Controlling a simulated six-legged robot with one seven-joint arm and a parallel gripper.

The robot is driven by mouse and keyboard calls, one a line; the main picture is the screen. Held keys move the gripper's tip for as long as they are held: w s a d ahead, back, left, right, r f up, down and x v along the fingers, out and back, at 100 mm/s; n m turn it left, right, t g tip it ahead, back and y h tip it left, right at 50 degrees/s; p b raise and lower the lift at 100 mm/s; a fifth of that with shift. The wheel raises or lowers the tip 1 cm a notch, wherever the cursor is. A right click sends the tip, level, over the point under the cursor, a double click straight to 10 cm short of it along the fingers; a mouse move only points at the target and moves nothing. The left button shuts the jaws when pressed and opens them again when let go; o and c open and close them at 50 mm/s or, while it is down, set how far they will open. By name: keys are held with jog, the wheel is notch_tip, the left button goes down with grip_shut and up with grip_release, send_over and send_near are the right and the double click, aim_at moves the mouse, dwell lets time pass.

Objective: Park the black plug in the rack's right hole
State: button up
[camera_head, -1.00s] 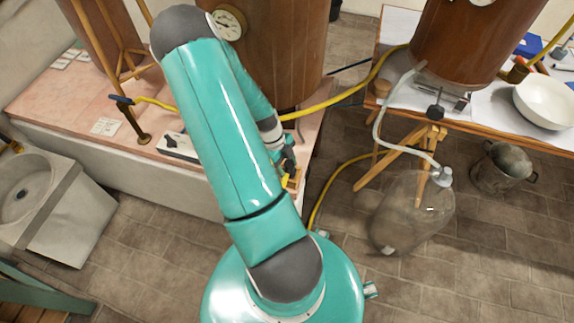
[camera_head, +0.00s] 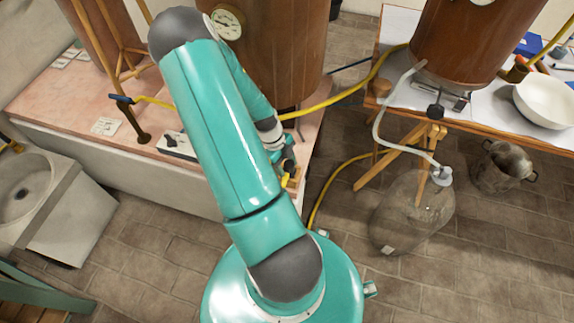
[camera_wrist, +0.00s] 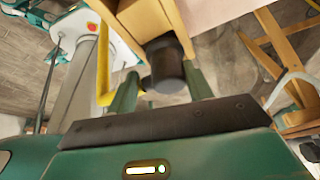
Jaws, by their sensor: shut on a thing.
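My gripper (camera_wrist: 163,82) shows in the wrist view with its two green fingers either side of the black plug (camera_wrist: 165,62), shut on it. The plug is a dark, stubby cylinder. The wooden rack (camera_wrist: 152,18) lies close beyond the plug in the wrist view, and its holes are hidden. In the head view the small rack (camera_head: 294,180) stands at the pink bench's right end, with my gripper (camera_head: 284,157) just over it, partly behind my arm. I cannot tell whether the plug touches the rack.
A copper vessel with a dial (camera_head: 270,60) stands behind my gripper on the pink bench (camera_head: 75,105). A yellow hose (camera_head: 345,92) runs close by on the right. A glass carboy (camera_head: 412,215) stands on the floor at right, below a wooden table.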

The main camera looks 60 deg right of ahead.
jog(key=shift+f, duration=0.2)
dwell(0.3)
jog(key=o, duration=1.1)
jog(key=shift+r, duration=0.1)
jog(key=shift+r, duration=3.45)
